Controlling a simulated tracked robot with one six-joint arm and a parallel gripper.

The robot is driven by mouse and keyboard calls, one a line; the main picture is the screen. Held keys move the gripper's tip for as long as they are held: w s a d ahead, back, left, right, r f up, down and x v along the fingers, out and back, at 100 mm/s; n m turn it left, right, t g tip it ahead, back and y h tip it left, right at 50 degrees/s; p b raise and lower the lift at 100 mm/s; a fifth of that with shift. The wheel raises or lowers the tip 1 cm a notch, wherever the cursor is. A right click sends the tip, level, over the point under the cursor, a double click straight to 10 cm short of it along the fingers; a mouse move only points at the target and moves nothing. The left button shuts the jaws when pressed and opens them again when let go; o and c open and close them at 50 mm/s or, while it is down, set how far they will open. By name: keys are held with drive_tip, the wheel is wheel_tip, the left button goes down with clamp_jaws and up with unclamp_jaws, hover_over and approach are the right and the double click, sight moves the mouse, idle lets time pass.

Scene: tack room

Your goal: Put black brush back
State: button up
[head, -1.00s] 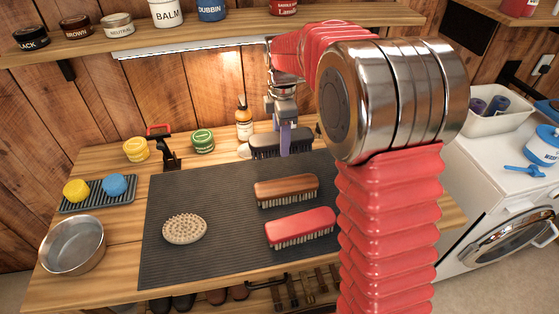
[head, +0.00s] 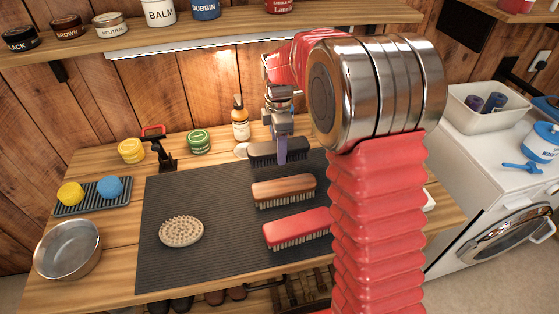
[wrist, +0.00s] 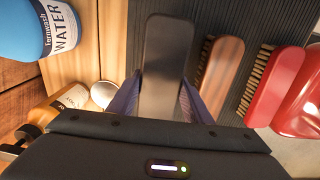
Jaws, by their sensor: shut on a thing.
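The black brush (head: 267,154) lies at the back edge of the dark ribbed mat (head: 160,245), behind the brown and red brushes. My gripper (head: 282,152) reaches down onto it from above, its purple fingers shut on the brush's body. In the wrist view the black brush (wrist: 166,65) runs away from me between the two purple fingers (wrist: 160,100). Its bristles are mostly hidden. I cannot tell whether it touches the mat or is slightly lifted.
The brown brush (head: 284,190), red brush (head: 297,228) and round pale brush (head: 181,231) rest on the mat. A spray bottle (head: 240,122) and green tin (head: 199,141) stand behind. A metal bowl (head: 68,249) is at left. A shelf (head: 200,38) overhangs the back.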

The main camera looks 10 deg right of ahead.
drive_tip(key=shift+f, duration=0.15)
drive_tip(key=shift+f, duration=2.4)
drive_tip(key=o, duration=1.4)
drive_tip(key=shift+f, duration=0.1)
wheel_tip(320, 180, up, 12)
drive_tip(key=shift+f, duration=0.1)
drive_tip(key=shift+r, duration=0.2)
